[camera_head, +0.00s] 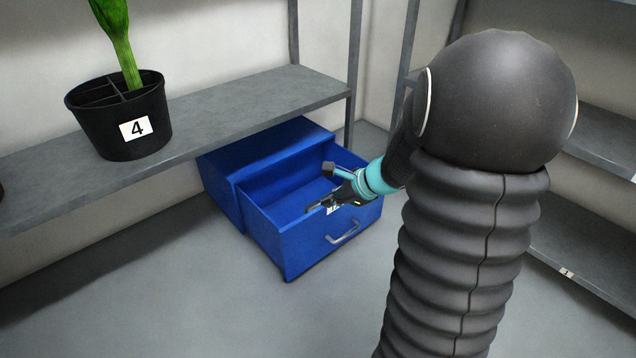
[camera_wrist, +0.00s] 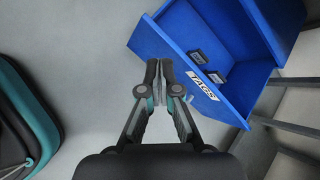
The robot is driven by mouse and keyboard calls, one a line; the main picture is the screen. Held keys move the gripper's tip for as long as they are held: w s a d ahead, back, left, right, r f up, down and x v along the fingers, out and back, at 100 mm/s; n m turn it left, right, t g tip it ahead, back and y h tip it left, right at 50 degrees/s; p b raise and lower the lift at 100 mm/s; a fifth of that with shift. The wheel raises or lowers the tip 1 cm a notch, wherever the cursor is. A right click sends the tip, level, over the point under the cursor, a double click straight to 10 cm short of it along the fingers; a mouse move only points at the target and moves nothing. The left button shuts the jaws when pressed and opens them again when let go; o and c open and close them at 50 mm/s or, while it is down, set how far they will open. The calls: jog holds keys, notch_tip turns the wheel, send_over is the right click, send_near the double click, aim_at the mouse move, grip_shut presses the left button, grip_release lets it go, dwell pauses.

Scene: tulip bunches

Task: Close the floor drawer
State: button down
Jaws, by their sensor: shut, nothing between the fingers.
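The blue floor drawer (camera_head: 300,240) is pulled out of its blue housing (camera_head: 222,190) under the shelf. It has a grey handle (camera_head: 343,232) on its front. My gripper (camera_head: 316,208) appears over the upper edge of the drawer front in the head view. In the wrist view my gripper (camera_wrist: 158,68) is shut and empty, its tips close to the drawer front. Contact cannot be told.
A grey shelf (camera_head: 240,98) runs above the drawer housing, with a black pot (camera_head: 110,135) labelled 4 on it. A metal post (camera_head: 354,70) stands behind the drawer. More shelves (camera_head: 590,265) are at the right. The floor in front of the drawer is clear.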

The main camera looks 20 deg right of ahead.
jog(key=w+d+f+m+t+h, duration=0.2)
jog(key=w+d+f+m, duration=0.1)
jog(key=d+f+m, duration=0.9)
jog(key=n+b, duration=0.1)
jog(key=n, duration=0.1)
send_near(332, 209)
jog(key=x, duration=0.4)
jog(key=shift+w+f, duration=0.1)
jog(key=shift+w, duration=0.05)
jog(key=shift+w+a, duration=0.25)
jog(key=shift+w, duration=0.45)
jog(key=shift+w, duration=0.1)
